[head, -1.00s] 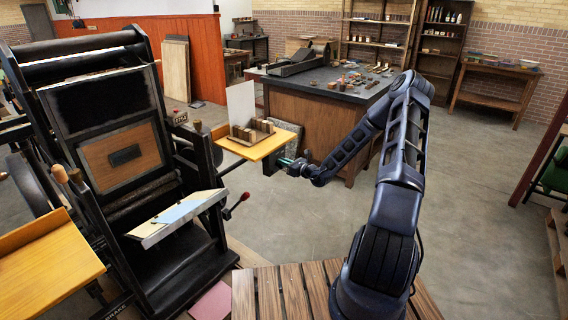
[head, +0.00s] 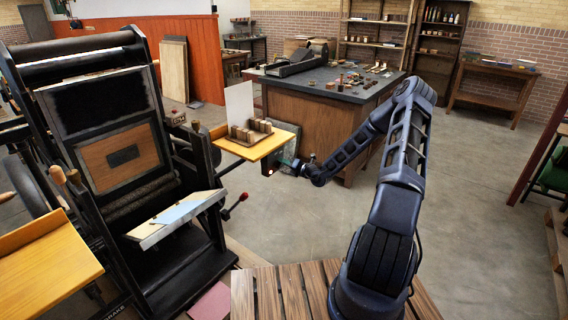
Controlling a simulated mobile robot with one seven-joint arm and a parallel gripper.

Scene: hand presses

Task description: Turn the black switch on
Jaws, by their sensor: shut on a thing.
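My gripper (head: 285,163) is at the end of my arm, low beside the yellow side board of the press. It is small and partly dark here. Its fingers are shut at a small dark box, which I take to be the black switch (head: 271,162), under the right end of that board. The fingers cover part of the switch, and its lever position cannot be made out. A small orange glow (head: 270,172) shows at the lower edge of the box.
The large black hand press (head: 120,160) fills the left, with a yellow board (head: 275,144) holding small blocks. A red-knobbed lever (head: 243,197) sticks out below. A dark-topped workbench (head: 320,82) stands behind my arm. Open floor lies to the right.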

